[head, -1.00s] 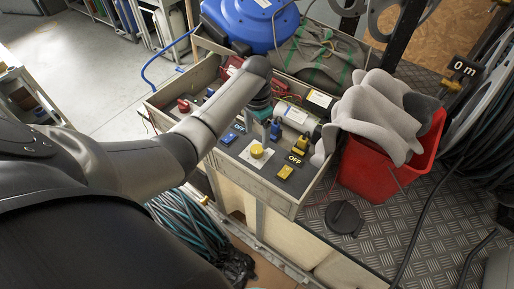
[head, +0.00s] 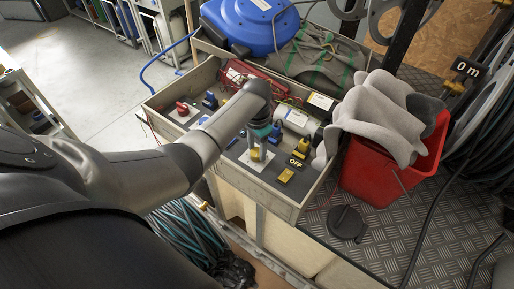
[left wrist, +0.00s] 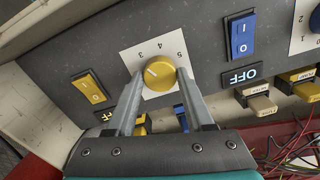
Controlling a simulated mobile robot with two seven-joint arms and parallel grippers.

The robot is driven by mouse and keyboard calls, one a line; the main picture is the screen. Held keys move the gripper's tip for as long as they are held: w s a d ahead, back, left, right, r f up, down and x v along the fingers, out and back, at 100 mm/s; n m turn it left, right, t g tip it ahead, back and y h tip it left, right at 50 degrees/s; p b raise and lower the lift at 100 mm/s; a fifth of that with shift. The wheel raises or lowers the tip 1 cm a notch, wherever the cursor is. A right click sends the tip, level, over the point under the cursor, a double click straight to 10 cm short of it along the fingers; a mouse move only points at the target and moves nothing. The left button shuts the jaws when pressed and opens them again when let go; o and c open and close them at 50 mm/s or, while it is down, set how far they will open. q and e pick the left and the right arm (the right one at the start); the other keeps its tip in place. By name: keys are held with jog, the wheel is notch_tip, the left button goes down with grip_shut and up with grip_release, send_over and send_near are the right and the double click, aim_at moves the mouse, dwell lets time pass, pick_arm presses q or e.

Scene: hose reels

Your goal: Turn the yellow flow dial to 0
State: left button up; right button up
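The yellow flow dial (left wrist: 158,74) sits on a white plate with the numbers 3, 4 and 5 showing in the left wrist view; the rest of its scale is hidden. A pale mark on the dial points to the picture's upper left. In the head view the dial (head: 255,156) is partly covered by my left gripper (head: 257,152). The left gripper's two fingers (left wrist: 160,80) stand apart, one on each side of the dial, pointing at the panel. I cannot tell whether they touch it. My right gripper is in neither view.
A yellow rocker switch (left wrist: 88,88) and a blue rocker switch (left wrist: 241,36) flank the dial. Yellow and blue connectors (head: 285,150) stand close behind it. A black disc (head: 346,222) lies on the metal floor.

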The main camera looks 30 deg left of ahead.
pick_arm(q)
grip_shut()
